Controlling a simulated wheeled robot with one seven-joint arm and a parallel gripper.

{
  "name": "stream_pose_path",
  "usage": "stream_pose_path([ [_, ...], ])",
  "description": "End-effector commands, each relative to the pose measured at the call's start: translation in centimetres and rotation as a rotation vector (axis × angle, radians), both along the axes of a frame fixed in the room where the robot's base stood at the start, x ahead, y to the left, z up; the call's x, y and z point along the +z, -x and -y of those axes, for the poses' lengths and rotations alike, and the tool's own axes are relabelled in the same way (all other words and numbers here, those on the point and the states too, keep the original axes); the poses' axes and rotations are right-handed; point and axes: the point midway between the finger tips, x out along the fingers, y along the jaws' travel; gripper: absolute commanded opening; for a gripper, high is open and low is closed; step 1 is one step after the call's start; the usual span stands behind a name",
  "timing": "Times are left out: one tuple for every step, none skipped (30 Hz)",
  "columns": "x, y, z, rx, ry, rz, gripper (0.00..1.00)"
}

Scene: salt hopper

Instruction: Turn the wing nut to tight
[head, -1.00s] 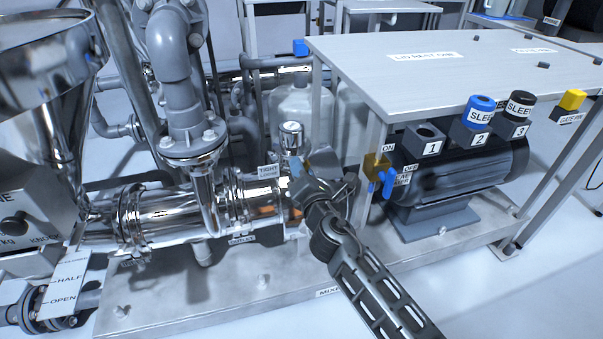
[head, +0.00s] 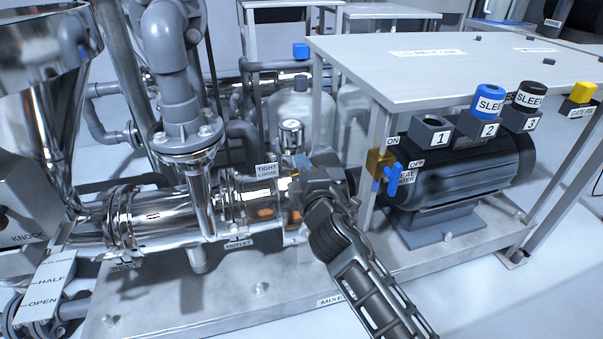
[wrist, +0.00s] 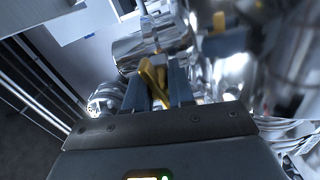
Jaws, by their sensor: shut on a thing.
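The yellow wing nut (wrist: 153,78) shows in the wrist view between the two blue-grey fingers of my gripper (wrist: 156,84). The fingers are shut on it, and part of it sticks up between them. In the head view my gripper (head: 301,170) is at the right end of the shiny horizontal pipe, and hides most of the nut. The TIGHT / LOOSE label (head: 266,170) stands just left of my gripper. Which mark the nut points to cannot be told.
A grey table (head: 440,60) overhangs the motor. A steel hopper (head: 40,95) is at far left.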

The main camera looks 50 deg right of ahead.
Motion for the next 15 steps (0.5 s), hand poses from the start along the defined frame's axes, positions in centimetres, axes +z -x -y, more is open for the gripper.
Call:
stream_pose_path([
  [-0.42,0.07,0.02,-0.001,-0.026,0.013,0.00],
  [-0.40,0.07,0.01,-0.001,-0.041,0.023,0.00],
  [-0.38,0.06,0.00,-0.001,-0.060,0.035,0.00],
  [-0.37,0.06,0.00,-0.002,-0.071,0.044,0.00],
  [-0.36,0.06,0.01,-0.001,-0.082,0.052,0.00],
  [-0.36,0.06,0.00,-0.001,-0.097,0.060,0.00],
  [-0.36,0.06,0.00,0.000,-0.106,0.067,0.00],
  [-0.35,0.06,0.00,0.000,-0.114,0.072,0.00],
  [-0.34,0.05,-0.01,0.000,-0.124,0.079,0.00],
  [-0.34,0.06,0.00,-0.001,-0.131,0.083,0.00],
  [-0.33,0.06,-0.01,-0.001,-0.137,0.087,0.00],
  [-0.32,0.06,-0.01,-0.001,-0.142,0.091,0.00],
  [-0.31,0.06,0.00,-0.001,-0.146,0.092,0.00],
  [-0.30,0.06,0.00,-0.001,-0.150,0.095,0.00],
  [-0.29,0.06,0.00,-0.001,-0.153,0.097,0.00],
])
